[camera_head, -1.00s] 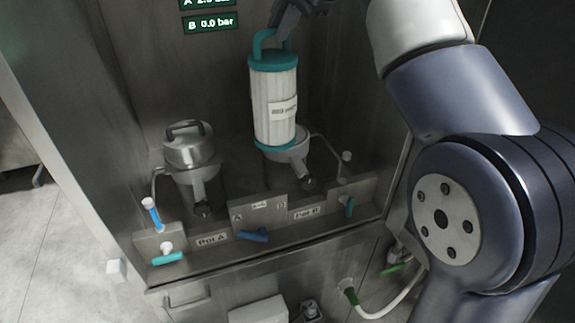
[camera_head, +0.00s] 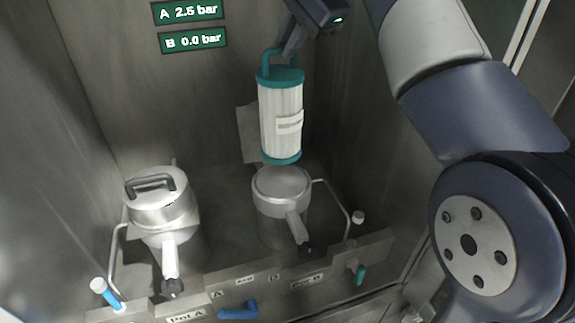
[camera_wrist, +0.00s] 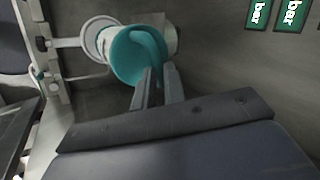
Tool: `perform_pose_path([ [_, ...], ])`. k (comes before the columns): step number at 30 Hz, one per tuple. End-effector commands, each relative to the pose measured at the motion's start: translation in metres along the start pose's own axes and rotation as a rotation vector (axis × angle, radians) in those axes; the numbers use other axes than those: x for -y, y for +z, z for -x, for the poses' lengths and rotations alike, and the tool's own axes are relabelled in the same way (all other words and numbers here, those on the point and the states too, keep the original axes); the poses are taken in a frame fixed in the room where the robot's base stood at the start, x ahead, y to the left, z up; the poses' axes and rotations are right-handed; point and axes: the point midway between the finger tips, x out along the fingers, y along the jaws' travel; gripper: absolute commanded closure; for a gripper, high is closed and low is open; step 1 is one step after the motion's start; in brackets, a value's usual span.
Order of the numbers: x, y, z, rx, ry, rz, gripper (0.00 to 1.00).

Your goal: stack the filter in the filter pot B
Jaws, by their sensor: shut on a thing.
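A white pleated filter (camera_head: 279,122) with teal end caps and a teal loop handle hangs upright from my gripper (camera_head: 289,50). In the head view it appears just above and behind the rim of filter pot B (camera_head: 282,205), a metal pot without a raised lid. In the wrist view my gripper (camera_wrist: 157,80) is shut on the teal handle, and the filter's teal top cap (camera_wrist: 130,55) covers part of the pot rim (camera_wrist: 97,32) below. The filter's bottom looks clear of the pot, but the exact gap is hard to tell.
Pot A (camera_head: 158,210) stands at left with its handled lid on. Panels above read A 2.5 bar (camera_head: 188,13) and B 0.0 bar (camera_head: 193,41). A front plate carries a blue lever (camera_head: 238,311) and a teal valve handle (camera_head: 361,275). A bent pipe (camera_head: 338,200) runs beside pot B.

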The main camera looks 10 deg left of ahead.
Motion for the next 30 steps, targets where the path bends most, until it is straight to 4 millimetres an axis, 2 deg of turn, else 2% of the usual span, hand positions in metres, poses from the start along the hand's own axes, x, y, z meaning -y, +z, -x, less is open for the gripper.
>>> perform_pose_path([
  [1, -0.009, 0.000, -0.013, 0.001, 0.001, -0.001, 1.00],
  [11, -0.046, 0.001, -0.069, 0.000, 0.001, -0.002, 1.00],
  [24, -0.099, 0.001, -0.152, 0.001, 0.003, -0.001, 1.00],
  [30, -0.112, 0.001, -0.173, 0.000, -0.001, -0.001, 1.00],
])
